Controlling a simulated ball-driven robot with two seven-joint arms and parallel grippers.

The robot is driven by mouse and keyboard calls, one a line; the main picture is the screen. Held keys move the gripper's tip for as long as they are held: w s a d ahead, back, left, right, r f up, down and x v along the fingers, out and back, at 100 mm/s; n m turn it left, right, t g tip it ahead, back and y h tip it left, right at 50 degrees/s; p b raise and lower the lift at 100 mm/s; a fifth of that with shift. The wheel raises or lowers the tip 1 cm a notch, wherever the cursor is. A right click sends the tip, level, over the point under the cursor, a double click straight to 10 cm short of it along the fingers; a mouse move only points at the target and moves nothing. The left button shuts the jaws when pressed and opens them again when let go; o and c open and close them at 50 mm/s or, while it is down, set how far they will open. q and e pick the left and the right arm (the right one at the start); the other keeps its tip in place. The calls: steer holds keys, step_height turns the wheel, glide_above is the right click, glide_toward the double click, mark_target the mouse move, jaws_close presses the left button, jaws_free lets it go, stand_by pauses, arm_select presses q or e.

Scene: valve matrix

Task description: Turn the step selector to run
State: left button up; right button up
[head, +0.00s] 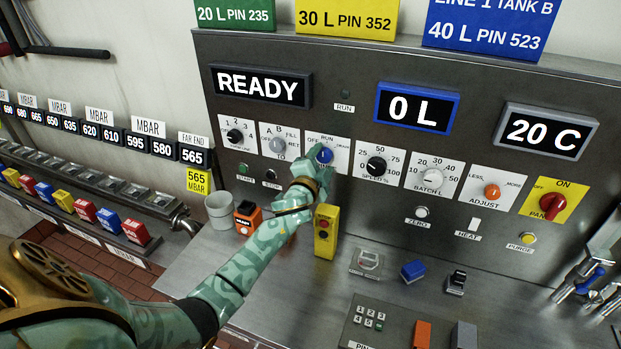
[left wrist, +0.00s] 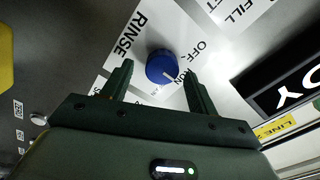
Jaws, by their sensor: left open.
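The step selector is a blue round knob (head: 324,155) on a white plate of the grey panel, with OFF and RUN printed above it.
Other dials flank the selector: a grey knob (head: 278,144) on the left and the black speed knob (head: 376,166) on the right. Below stand a yellow control box (head: 325,232), an orange device (head: 247,217) and a grey cup (head: 220,210). The READY display (head: 260,88) is above.

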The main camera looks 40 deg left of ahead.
arm_select(q)
steer(key=v, duration=1.4)
steer(key=shift+s, duration=0.35)
steer(key=shift+d, duration=0.15)
